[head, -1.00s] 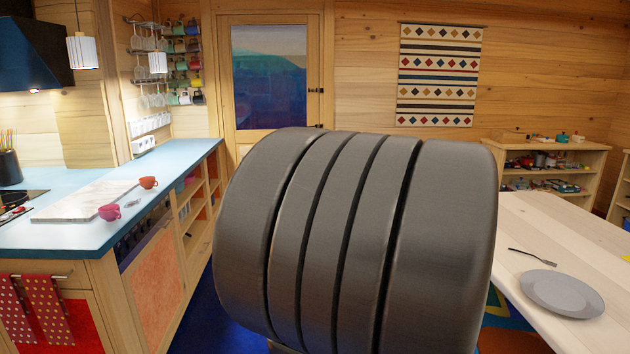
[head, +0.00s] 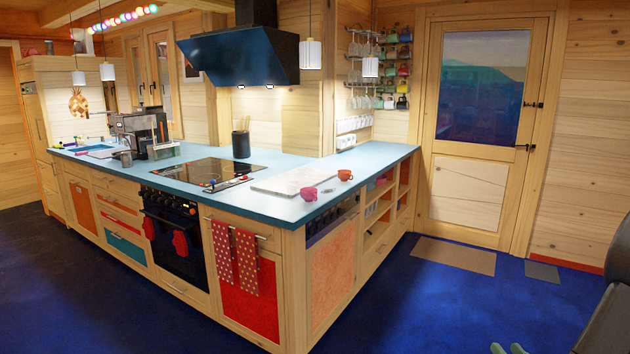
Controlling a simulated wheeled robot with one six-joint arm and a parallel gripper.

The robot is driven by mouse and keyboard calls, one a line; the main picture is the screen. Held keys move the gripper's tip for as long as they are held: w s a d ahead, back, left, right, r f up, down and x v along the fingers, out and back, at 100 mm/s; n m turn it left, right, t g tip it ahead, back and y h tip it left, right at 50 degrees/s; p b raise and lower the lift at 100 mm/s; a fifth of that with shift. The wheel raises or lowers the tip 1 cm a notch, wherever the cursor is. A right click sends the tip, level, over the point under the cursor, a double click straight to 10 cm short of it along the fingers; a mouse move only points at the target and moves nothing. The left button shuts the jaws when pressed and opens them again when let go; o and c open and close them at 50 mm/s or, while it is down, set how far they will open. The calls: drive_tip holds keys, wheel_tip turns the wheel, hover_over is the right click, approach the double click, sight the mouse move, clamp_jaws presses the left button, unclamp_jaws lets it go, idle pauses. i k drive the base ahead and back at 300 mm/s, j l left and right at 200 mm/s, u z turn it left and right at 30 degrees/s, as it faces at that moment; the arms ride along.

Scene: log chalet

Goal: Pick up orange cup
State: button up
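The orange cup (head: 345,175) stands on the blue countertop (head: 283,208), near the edge of its right-hand arm. A pink-red cup (head: 309,194) stands just to its left and nearer to me. My gripper (head: 508,349) shows only as two pale tips at the bottom edge, right of centre. The rest of it is cut off, so its opening is unclear. It is far from the orange cup, across the floor to the right.
A marble board (head: 290,180) lies left of the cups, with a hob (head: 208,172) beyond it. Several mugs hang on the wall rack (head: 390,75).

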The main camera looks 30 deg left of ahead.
sight(344, 175)
drive_tip(key=i+j+u, duration=0.2)
drive_tip(key=i+u, duration=0.25)
drive_tip(key=i, duration=0.2)
drive_tip(key=i+u, duration=0.45)
drive_tip(key=i, duration=0.2)
drive_tip(key=i+l, duration=0.15)
drive_tip(key=i, duration=0.4)
drive_tip(key=i+l+u, duration=0.1)
drive_tip(key=i, duration=0.4)
drive_tip(key=i+l, duration=0.2)
drive_tip(key=i, duration=0.35)
drive_tip(key=i+l, duration=0.15)
drive_tip(key=i, duration=0.35)
drive_tip(key=j+u, duration=0.05)
